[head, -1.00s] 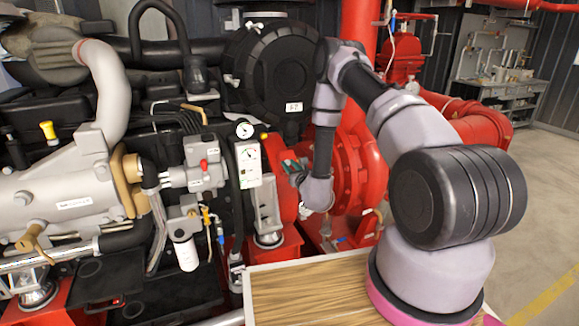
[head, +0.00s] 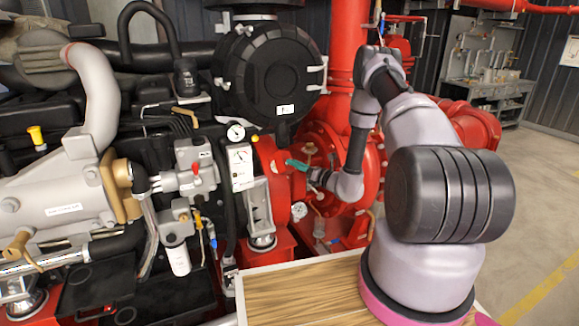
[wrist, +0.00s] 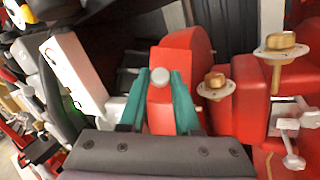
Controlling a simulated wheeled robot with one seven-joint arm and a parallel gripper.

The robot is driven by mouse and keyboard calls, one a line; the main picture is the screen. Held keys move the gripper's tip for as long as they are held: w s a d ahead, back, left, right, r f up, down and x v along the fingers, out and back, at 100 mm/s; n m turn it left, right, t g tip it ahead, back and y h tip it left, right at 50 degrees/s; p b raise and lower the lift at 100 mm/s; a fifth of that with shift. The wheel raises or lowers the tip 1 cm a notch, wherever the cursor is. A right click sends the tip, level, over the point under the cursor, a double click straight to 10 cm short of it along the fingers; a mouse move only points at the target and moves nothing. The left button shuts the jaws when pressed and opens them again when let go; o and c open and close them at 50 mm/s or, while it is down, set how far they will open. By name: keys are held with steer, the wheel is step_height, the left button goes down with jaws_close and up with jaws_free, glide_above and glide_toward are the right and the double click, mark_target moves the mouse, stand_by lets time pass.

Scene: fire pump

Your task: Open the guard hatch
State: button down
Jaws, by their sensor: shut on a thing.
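The red guard hatch (wrist: 160,112) shows in the wrist view as a rounded red piece with a pale knob (wrist: 158,77) at its edge. My gripper (wrist: 161,88) has its two teal fingers on either side of this piece and is shut on it. In the head view my gripper (head: 294,163) reaches from the right to the red guard (head: 268,158) between the engine and the pump. The hatch's exact outline and how far it stands open cannot be told there.
Round fittings with brass tops (wrist: 282,43) stand right of the gripper in the wrist view. A gauge panel (head: 241,165) and a black round housing (head: 272,78) are close by. A wooden-topped surface (head: 300,292) lies in front; open floor is at the right.

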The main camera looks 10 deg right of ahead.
steer(key=w+d+f+g+y, duration=0.2)
steer(key=d+g+y, duration=0.4)
steer(key=y, duration=0.4)
steer(key=shift+w+f+n, duration=0.2)
steer(key=shift+w+n, duration=0.1)
steer(key=shift+w, duration=0.6)
steer(key=shift+d, duration=0.1)
steer(key=c, duration=0.6)
jaws_free()
steer(key=shift+c, duration=0.2)
